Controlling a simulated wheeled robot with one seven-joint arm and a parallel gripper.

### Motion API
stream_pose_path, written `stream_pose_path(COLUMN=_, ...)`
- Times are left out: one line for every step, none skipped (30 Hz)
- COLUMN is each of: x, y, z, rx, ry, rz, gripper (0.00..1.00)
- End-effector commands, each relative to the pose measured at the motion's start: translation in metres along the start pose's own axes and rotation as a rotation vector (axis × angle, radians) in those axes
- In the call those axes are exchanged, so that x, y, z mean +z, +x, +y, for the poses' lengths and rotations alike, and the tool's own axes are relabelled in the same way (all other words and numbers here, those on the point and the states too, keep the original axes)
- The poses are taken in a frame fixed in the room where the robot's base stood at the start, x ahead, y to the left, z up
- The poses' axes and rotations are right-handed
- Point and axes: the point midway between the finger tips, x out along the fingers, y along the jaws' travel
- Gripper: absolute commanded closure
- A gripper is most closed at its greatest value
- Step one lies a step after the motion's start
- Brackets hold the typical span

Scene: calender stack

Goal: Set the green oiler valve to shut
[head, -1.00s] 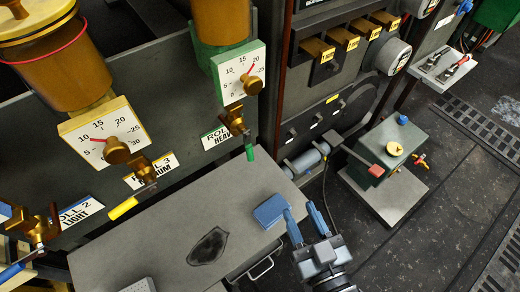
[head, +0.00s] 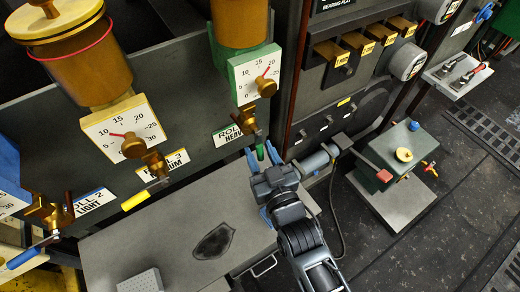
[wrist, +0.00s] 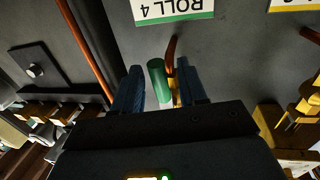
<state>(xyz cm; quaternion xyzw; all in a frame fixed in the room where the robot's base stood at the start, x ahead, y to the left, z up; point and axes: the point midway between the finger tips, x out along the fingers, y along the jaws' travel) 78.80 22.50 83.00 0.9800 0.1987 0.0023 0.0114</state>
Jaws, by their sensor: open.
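The green oiler (head: 258,70) has a white dial plate with a red pointer and a brass knob, above the ROLL 4 HEAVY label (head: 234,132). Its brass valve (head: 247,121) sits below, with a green lever handle (head: 260,152) pointing downward. My gripper (head: 261,157) is open at the green handle. In the wrist view the green handle (wrist: 158,80) stands between my two blue fingers, with gaps at both sides. The ROLL 4 label also shows upside down there.
A yellow oiler (head: 125,128) with a yellow-handled valve is to the left, and a blue-handled valve (head: 48,215) farther left. A grey bench top (head: 150,225) lies below. A grey cylinder (head: 316,161) is just right of my gripper.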

Motion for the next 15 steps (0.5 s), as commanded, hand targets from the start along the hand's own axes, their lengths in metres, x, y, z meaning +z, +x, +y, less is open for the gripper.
stream_pose_path(x=-0.0006, y=0.0034, z=0.0004, rx=0.0, ry=0.0, rz=0.0, gripper=0.58)
stream_pose_path(x=-0.0002, y=0.0044, z=0.0005, rx=0.001, ry=0.0, rz=0.0, gripper=0.58)
stream_pose_path(x=0.0002, y=0.0053, z=0.0007, rx=0.001, ry=0.0, rz=-0.001, gripper=0.58)
stream_pose_path(x=0.0003, y=0.0057, z=0.0007, rx=0.001, ry=0.0, rz=-0.001, gripper=0.58)
stream_pose_path(x=0.0004, y=0.0059, z=0.0007, rx=0.001, ry=0.0, rz=-0.001, gripper=0.58)
stream_pose_path(x=0.0005, y=0.006, z=0.0006, rx=0.001, ry=0.0, rz=-0.001, gripper=0.58)
stream_pose_path(x=0.0005, y=0.006, z=0.0005, rx=0.001, ry=0.0, rz=-0.001, gripper=0.58)
stream_pose_path(x=0.0005, y=0.0059, z=0.0005, rx=0.0, ry=0.0, rz=-0.001, gripper=0.58)
stream_pose_path(x=0.0004, y=0.0058, z=0.0004, rx=0.0, ry=0.0, rz=-0.001, gripper=0.58)
stream_pose_path(x=0.0004, y=0.0058, z=0.0004, rx=0.0, ry=0.0, rz=-0.001, gripper=0.58)
stream_pose_path(x=0.0004, y=0.0058, z=0.0004, rx=0.0, ry=0.0, rz=-0.001, gripper=0.59)
stream_pose_path(x=0.0004, y=0.0058, z=0.0004, rx=0.0, ry=0.0, rz=-0.001, gripper=0.63)
stream_pose_path(x=0.0003, y=0.0058, z=0.0004, rx=0.0, ry=0.0, rz=-0.001, gripper=0.66)
stream_pose_path(x=0.0003, y=0.0057, z=0.0004, rx=0.0, ry=0.0, rz=-0.001, gripper=0.69)
stream_pose_path(x=0.0003, y=0.0057, z=0.0003, rx=0.0, ry=0.0, rz=-0.001, gripper=0.73)
